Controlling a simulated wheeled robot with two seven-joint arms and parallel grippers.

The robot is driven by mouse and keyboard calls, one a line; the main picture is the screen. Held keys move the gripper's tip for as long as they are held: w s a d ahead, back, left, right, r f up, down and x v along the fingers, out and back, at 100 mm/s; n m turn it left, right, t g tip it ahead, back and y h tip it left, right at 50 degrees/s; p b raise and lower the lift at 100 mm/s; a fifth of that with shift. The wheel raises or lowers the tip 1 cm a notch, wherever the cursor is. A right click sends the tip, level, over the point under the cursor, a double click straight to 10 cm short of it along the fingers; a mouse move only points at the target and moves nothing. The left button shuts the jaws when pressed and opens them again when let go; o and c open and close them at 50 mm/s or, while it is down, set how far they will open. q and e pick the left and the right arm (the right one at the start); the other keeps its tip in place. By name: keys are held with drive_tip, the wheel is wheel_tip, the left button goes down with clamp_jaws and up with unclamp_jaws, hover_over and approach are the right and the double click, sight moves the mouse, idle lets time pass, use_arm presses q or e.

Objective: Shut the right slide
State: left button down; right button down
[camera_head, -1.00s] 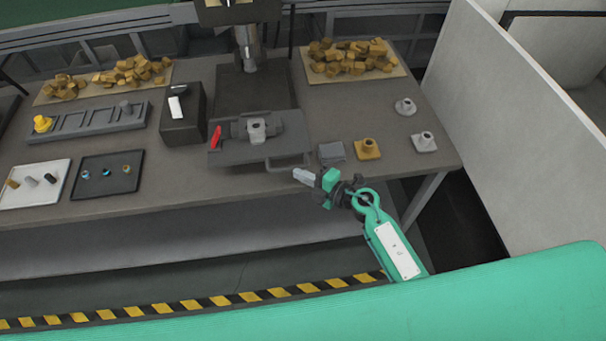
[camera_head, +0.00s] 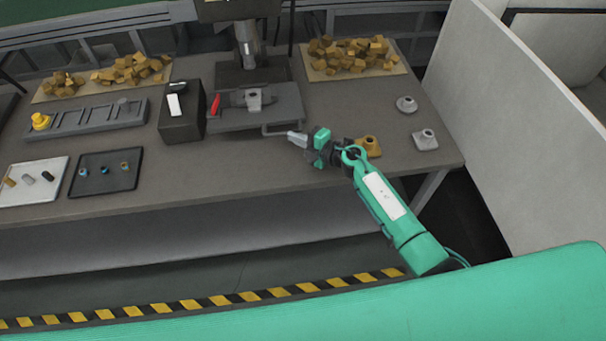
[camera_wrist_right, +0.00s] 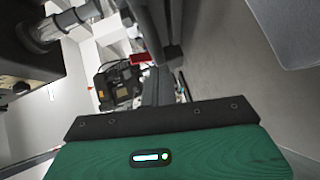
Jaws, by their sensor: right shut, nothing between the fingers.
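The right slide (camera_head: 285,104) is a dark grey plate with a light grey fixture (camera_head: 254,99) on it and a red lever (camera_head: 215,104) at its left. It lies in front of the metal press horn (camera_head: 248,47), partly over the dark base (camera_head: 237,72). A bar handle (camera_head: 266,131) sticks out of its front right edge. My right gripper (camera_head: 291,135) is shut and empty, its tips at the right end of this handle, seemingly touching it. My left gripper is not in view.
A dark box (camera_head: 182,122) stands left of the slide. A brass-coloured part (camera_head: 369,146) sits just beyond my right wrist, with two grey parts (camera_head: 425,140) (camera_head: 406,104) farther right. Trays (camera_head: 107,186) lie front left. A pale wall (camera_head: 520,120) bounds the right.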

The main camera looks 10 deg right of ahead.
sight(294, 120)
drive_tip(key=w+b, duration=0.2)
drive_tip(key=w, duration=0.5)
drive_tip(key=shift+w+f+b, duration=0.2)
drive_tip(key=shift+b, duration=0.2)
drive_tip(key=shift+w+r, duration=0.1)
drive_tip(key=shift+w, duration=0.2)
drive_tip(key=shift+w+d+r, duration=0.1)
drive_tip(key=shift+r, duration=0.25)
